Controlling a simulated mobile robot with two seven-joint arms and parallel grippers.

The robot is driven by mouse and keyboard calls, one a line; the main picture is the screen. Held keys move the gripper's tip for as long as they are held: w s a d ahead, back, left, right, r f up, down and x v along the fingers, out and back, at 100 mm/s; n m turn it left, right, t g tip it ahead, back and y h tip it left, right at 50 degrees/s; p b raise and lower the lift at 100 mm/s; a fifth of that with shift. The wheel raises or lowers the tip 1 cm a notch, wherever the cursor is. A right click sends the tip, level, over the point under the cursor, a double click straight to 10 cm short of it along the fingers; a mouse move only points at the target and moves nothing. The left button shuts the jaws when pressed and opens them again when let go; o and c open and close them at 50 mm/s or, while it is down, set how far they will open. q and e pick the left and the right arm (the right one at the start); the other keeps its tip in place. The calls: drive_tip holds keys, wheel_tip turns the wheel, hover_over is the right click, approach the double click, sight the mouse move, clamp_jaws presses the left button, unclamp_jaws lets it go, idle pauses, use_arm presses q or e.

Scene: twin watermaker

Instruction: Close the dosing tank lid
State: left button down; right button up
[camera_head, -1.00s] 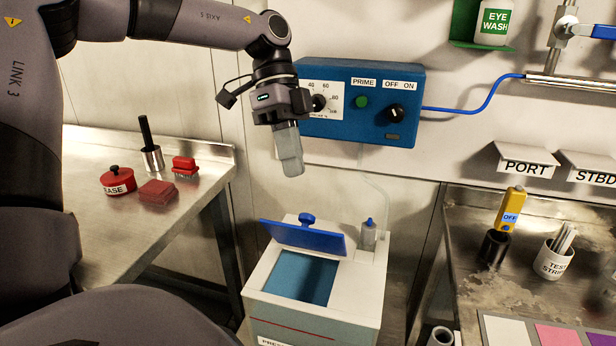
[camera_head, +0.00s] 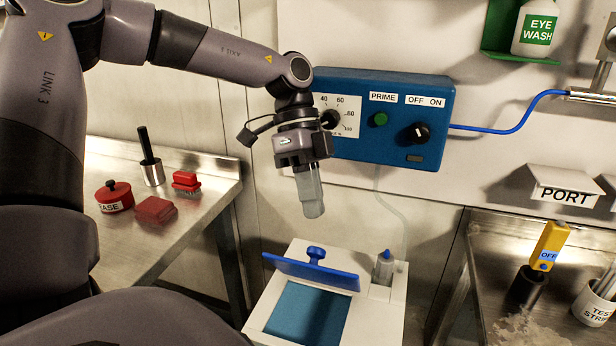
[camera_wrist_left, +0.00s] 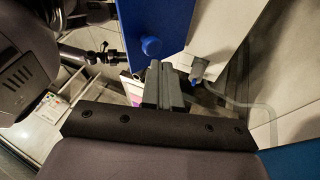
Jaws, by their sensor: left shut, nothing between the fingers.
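The white dosing tank (camera_head: 387,322) stands on the floor between the two benches, its square opening (camera_head: 308,312) uncovered and blue inside. Its blue lid (camera_head: 310,274) stands tilted up at the back edge, with a blue knob (camera_head: 316,254) on its outer side. My left gripper (camera_head: 314,210) hangs above and behind the lid, pointing down, shut and empty, apart from the lid. In the left wrist view the shut fingers (camera_wrist_left: 165,88) show beside the lid (camera_wrist_left: 150,18) and its round knob (camera_wrist_left: 151,46). My right gripper is not in view.
A grey bottle-like fitting (camera_head: 384,268) stands on the tank's right rear corner. The blue control box (camera_head: 385,120) is on the wall behind my left gripper. A steel bench (camera_head: 190,215) is left, another (camera_head: 480,255) right. A red pot (camera_head: 115,197) sits on the left bench.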

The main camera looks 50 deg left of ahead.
use_arm(q)
drive_tip(key=shift+x, duration=2.1)
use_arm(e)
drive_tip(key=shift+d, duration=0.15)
